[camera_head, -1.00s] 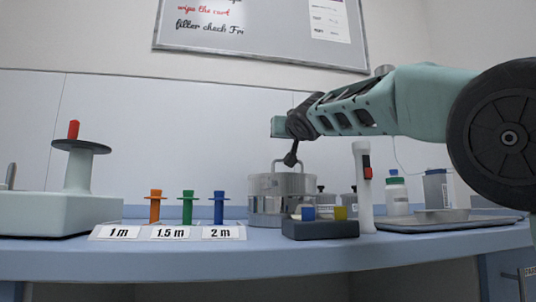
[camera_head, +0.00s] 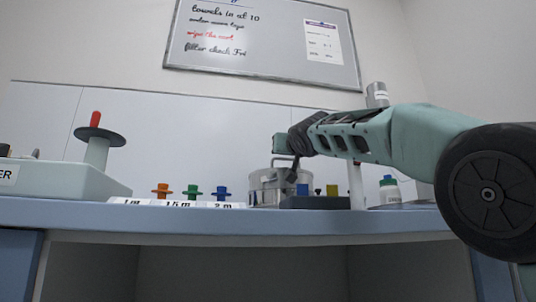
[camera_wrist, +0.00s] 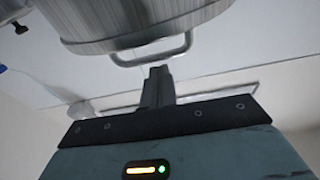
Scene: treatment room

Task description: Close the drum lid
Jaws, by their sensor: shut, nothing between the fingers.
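The metal drum (camera_head: 266,190) stands on the blue counter, partly hidden behind my gripper. A wire handle shows at its top; I cannot tell from here how its lid sits. In the wrist view, the brushed-metal drum (camera_wrist: 140,22) fills the top edge, with a bent wire handle (camera_wrist: 152,57) on its near side. My gripper (camera_head: 292,176) points down in front of the drum's right upper part. In the wrist view, its fingers (camera_wrist: 158,73) are shut and empty, just short of the handle in the picture. Whether they touch it is unclear.
A dark block (camera_head: 316,203) with blue and yellow pieces stands right of the drum. Orange (camera_head: 161,190), green (camera_head: 191,191) and blue (camera_head: 222,192) pegs stand left behind number labels. A white bottle (camera_head: 389,190) is at right. The counter's front edge (camera_head: 180,222) runs across.

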